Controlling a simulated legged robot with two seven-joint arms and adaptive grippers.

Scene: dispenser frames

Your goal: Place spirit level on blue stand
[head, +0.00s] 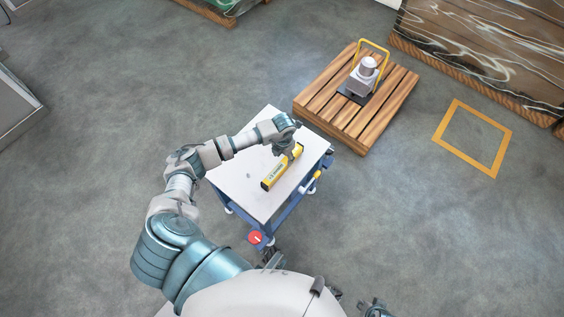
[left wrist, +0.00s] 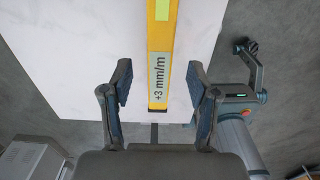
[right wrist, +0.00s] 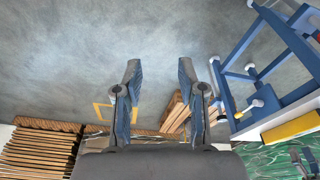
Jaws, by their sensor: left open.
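The spirit level (head: 281,168) is a yellow bar with dark ends. It lies on the white top of the blue-framed stand (head: 257,202), slanting across its right side. My left gripper (head: 290,148) is over the far end of the level. In the left wrist view my left gripper (left wrist: 160,100) is open, with the level (left wrist: 160,35) and its "+3 mm/m" label between its fingers and gaps on both sides. My right gripper (right wrist: 160,85) is open and empty, away from the level. The stand's blue frame (right wrist: 240,55) shows at the right of the right wrist view.
A wooden pallet (head: 372,125) stands behind the stand, bearing a grey device (head: 364,76) with a yellow frame. A yellow square outline (head: 439,137) marks the floor at right. A large wooden-edged block (head: 480,50) is at the back right. The grey floor around is mostly clear.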

